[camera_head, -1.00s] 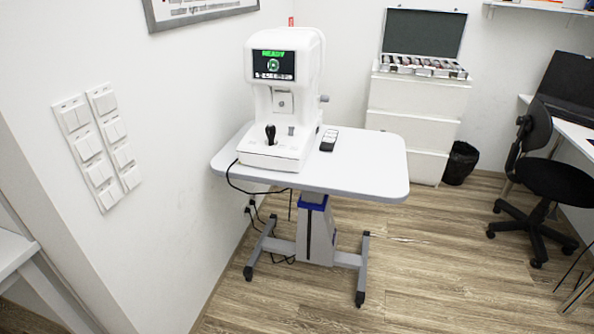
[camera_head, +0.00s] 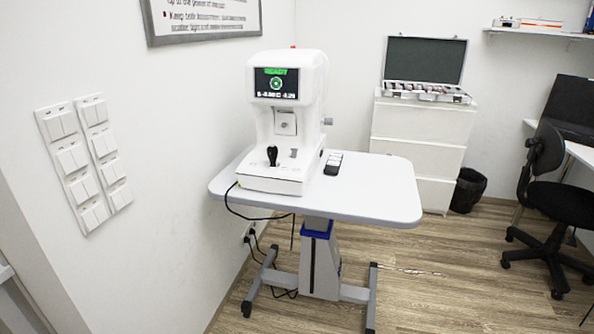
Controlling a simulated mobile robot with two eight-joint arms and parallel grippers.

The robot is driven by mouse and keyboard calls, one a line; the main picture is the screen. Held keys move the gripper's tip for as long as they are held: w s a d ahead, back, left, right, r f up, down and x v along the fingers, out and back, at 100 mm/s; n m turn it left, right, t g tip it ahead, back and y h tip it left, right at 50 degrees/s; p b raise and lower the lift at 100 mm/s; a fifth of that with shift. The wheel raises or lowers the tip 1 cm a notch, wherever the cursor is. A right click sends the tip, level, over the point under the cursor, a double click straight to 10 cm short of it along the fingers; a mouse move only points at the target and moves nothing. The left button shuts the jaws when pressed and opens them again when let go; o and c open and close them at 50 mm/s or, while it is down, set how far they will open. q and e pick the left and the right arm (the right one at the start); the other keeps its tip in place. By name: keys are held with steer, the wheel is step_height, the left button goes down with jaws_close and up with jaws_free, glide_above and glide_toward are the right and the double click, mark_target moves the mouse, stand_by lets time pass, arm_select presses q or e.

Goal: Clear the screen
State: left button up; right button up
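A white eye-test machine (camera_head: 297,120) stands upright on the left part of a white table (camera_head: 375,190). Its small dark screen (camera_head: 276,83) is lit and shows green "READY" lettering, a round green mark and a line of white characters below. A black joystick (camera_head: 272,156) stands on the machine's base, with a grey button part to its right. A small dark handset with light keys (camera_head: 333,164) lies on the table just right of the machine. Neither of my grippers is in view.
Wall switches (camera_head: 85,165) are at the left. A black cable (camera_head: 245,215) hangs from the table. White drawers (camera_head: 420,130) with an open lens case (camera_head: 426,92), a black bin (camera_head: 467,190) and a black chair (camera_head: 553,190) stand at the right. Floor in front right is clear.

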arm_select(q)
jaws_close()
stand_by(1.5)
